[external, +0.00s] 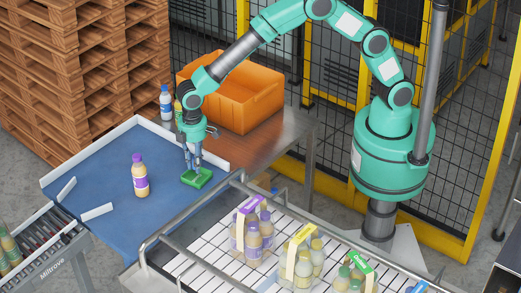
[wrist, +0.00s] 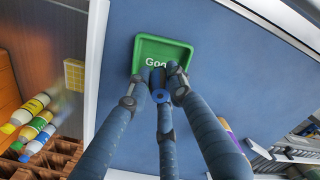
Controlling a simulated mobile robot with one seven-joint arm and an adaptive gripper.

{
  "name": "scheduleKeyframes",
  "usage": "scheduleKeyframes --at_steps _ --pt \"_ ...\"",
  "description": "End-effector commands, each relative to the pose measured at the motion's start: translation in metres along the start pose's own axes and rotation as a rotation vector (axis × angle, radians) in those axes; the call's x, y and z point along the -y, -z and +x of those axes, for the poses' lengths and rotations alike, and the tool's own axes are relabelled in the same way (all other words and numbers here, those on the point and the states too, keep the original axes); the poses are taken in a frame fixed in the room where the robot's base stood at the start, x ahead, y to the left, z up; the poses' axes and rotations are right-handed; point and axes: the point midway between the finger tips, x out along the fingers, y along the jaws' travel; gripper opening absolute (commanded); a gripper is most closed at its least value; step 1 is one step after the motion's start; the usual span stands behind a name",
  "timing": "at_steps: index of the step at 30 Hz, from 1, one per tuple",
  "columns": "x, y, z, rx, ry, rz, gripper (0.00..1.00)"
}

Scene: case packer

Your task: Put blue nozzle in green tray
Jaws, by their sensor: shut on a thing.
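The green tray (external: 197,178) lies on the blue surface in the external view, right below my gripper (external: 193,164). In the wrist view the green tray (wrist: 144,52) shows white lettering, partly covered by my fingertips. My gripper (wrist: 160,88) has its three fingers closed on a small, dark blue nozzle (wrist: 158,79). The nozzle overlaps the lower edge of the tray in the wrist view. I cannot tell whether it touches the tray or hangs just above it. In the external view the nozzle is too small to make out between the fingers.
A purple-capped bottle (external: 140,176) stands left of the tray. A blue-capped bottle (external: 166,103) stands behind, near an orange bin (external: 245,97). White rails (external: 87,153) edge the blue surface.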

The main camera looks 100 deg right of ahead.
Motion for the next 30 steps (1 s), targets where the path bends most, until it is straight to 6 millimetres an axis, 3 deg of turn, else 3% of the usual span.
scheduleKeyframes --at_steps 12,26,27,30 --pt "0.000 -0.001 0.033 0.001 0.000 0.000 0.00" --pt "0.000 0.000 0.038 0.000 0.000 0.000 0.00" --pt "0.000 0.000 0.038 0.000 0.000 0.000 0.27" --pt "0.000 0.000 0.038 0.000 0.000 0.000 0.29"
